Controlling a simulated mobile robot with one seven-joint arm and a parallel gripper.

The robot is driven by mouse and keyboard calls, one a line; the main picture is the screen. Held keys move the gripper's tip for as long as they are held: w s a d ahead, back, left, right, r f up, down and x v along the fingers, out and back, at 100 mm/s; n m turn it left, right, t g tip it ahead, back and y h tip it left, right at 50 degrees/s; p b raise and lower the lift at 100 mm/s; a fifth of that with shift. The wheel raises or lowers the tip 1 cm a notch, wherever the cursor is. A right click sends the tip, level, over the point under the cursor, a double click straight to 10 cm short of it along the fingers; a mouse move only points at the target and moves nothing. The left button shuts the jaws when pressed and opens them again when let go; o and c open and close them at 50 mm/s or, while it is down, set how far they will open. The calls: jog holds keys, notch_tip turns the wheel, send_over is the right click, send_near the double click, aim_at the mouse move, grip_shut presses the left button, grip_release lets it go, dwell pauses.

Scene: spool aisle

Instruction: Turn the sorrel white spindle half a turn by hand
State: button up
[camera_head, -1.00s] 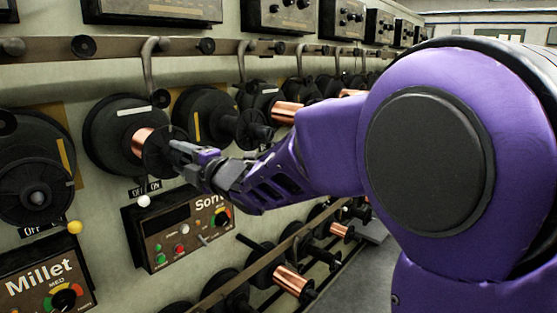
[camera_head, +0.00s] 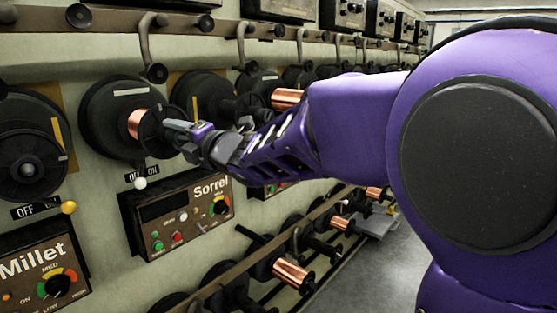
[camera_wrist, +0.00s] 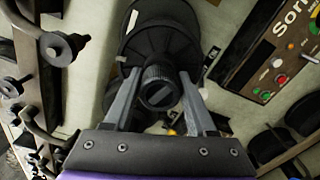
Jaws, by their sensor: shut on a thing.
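The sorrel spindle (camera_head: 108,88) is a black wheel with a white mark near its top, above the brown Sorrel panel (camera_head: 150,190). A copper-wound spool (camera_head: 134,123) with a black outer flange sticks out from it. My gripper (camera_head: 172,128) is at the outer end of this spool in the head view. In the wrist view, my gripper's two grey fingers (camera_wrist: 158,92) are on either side of the ribbed black end knob (camera_wrist: 160,76), shut on it. The black flange (camera_wrist: 160,45) lies behind the knob. The far sides of the fingers are hidden in the head view.
The Millet spindle (camera_head: 28,150) with a yellow mark is at left, above the Millet panel (camera_head: 45,268). Another spindle (camera_head: 205,88) stands close on the right. A hook (camera_head: 145,40) hangs above. A lower rail (camera_head: 225,280) carries more spools.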

jog(key=shift+f, duration=0.15)
jog(key=shift+n, duration=0.8)
jog(key=n, duration=1.1)
jog(key=o, duration=1.4)
jog(key=shift+o, duration=0.2)
jog(key=shift+d, duration=0.1)
